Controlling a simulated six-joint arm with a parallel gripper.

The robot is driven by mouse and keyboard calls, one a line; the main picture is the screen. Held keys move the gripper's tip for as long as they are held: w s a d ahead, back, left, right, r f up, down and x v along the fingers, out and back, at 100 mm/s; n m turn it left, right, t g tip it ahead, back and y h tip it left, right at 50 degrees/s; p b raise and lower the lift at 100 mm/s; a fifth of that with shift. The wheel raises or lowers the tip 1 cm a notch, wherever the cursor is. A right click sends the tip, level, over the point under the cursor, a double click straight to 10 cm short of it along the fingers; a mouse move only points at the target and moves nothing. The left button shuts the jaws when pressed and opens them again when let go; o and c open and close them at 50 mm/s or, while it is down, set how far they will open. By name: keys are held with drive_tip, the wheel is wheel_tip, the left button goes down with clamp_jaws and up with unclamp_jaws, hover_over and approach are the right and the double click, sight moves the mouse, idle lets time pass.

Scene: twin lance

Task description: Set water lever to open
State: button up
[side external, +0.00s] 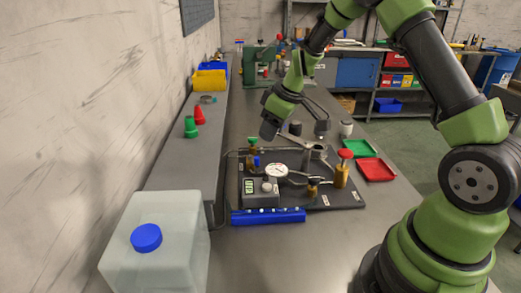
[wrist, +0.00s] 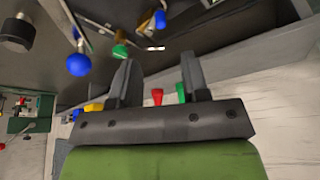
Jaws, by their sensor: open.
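The dark valve panel (side external: 325,195) lies on the bench. No label marking the water lever is readable. In the side view, a brass valve with a green top (side external: 252,143) stands at its back left, with a blue knob (side external: 256,161) close by. A brass valve with a red top (side external: 345,154) stands at the right. The wrist view shows a blue ball knob (wrist: 78,65), a green knob (wrist: 120,51) and another blue knob (wrist: 160,19) beyond the fingertips. My gripper (wrist: 157,60) is open and empty, apart from these knobs. In the side view it hangs above the panel's back part.
A round gauge (side external: 277,170) and a digital display box (side external: 250,188) stand on the panel. A blue bar (side external: 268,216) lies along its front. Green (side external: 359,148) and red (side external: 376,169) trays sit to the right. A large translucent jug (side external: 155,250) stands at the front left.

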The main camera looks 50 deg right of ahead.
sight(258, 158)
drive_tip(key=shift+n+y, duration=0.3)
drive_tip(key=shift+n, duration=0.5)
drive_tip(key=x, duration=1)
drive_tip(key=shift+w+d, duration=0.15)
drive_tip(key=shift+d, duration=0.05)
drive_tip(key=shift+r, duration=0.1)
clamp_jaws()
